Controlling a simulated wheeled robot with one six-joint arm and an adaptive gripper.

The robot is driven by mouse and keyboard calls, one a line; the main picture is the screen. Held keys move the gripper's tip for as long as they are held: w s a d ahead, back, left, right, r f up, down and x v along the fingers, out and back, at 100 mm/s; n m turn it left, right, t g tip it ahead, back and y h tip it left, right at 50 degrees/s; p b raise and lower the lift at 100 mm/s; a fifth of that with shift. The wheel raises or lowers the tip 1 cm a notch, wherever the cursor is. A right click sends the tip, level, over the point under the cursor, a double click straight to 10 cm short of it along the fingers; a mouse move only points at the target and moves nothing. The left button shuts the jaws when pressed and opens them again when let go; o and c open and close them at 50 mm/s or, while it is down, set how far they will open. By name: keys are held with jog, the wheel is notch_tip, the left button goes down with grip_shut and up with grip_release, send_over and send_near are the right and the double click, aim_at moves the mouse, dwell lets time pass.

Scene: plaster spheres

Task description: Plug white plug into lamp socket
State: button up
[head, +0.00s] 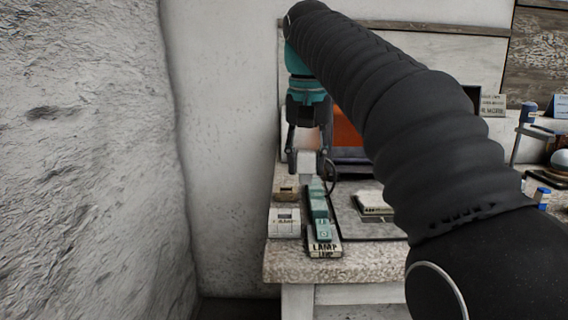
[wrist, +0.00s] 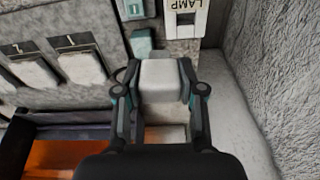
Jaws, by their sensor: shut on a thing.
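My gripper (head: 308,160) hangs over the back left of the worktop, shut on the white plug (head: 308,170). In the wrist view the white plug (wrist: 161,80) sits between both fingers. A dark cord (head: 331,176) loops off its right side in the head view. In the wrist view a white piece marked LAMP (wrist: 186,18) lies beyond the plug. Contact between plug and strip cannot be told.
An orange panel (head: 347,132) stands behind. My arm covers much of the head view's right half.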

jog(key=shift+n, duration=0.3)
jog(key=a, duration=0.2)
jog(key=s+a, duration=0.1)
jog(key=a, duration=0.1)
jog(key=shift+f, duration=0.2)
jog(key=shift+f, duration=0.1)
jog(key=shift+f+b, duration=1.6)
jog(key=shift+f, duration=0.7)
jog(key=shift+p, duration=0.85)
jog(key=shift+f+b, duration=0.9)
jog(key=shift+f, duration=0.65)
jog(key=o, duration=1.2)
